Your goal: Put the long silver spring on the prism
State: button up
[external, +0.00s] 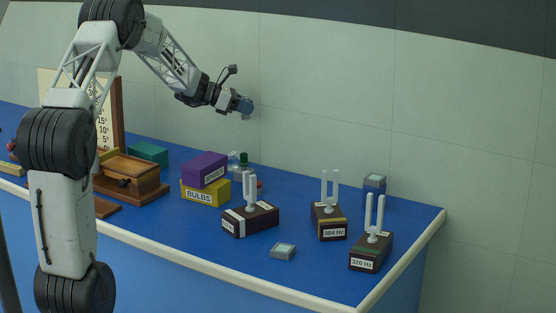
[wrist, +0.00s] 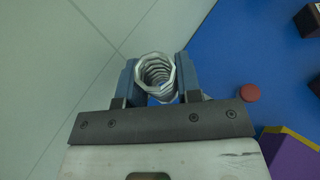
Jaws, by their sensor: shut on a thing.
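My gripper (wrist: 155,80) is shut on the long silver spring (wrist: 150,68), which sits between the two blue fingers with its coils seen end-on in the wrist view. In the external view my gripper (external: 244,106) is high above the bench, near the back wall, and the spring cannot be made out there. I cannot identify the prism for certain. A small clear object (external: 233,157) stands at the back beside the purple box, partly hidden by it.
A purple box (external: 204,169) sits on a yellow BULBS box (external: 206,192). Tuning forks on dark blocks (external: 250,220) (external: 329,221) (external: 371,252) stand to the right. A small grey block (external: 283,252) lies in front. A wooden box (external: 131,174) is at left.

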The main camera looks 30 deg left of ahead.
jog(key=m+g+h, duration=0.1)
jog(key=m+g, duration=0.1)
send_over(232, 153)
jog(key=shift+d+f, duration=0.1)
jog(key=shift+f, duration=0.7)
jog(key=shift+f, duration=0.1)
jog(key=shift+f, duration=3)
jog(key=shift+f, duration=1.9)
jog(key=shift+f, duration=0.15)
jog(key=o, duration=0.9)
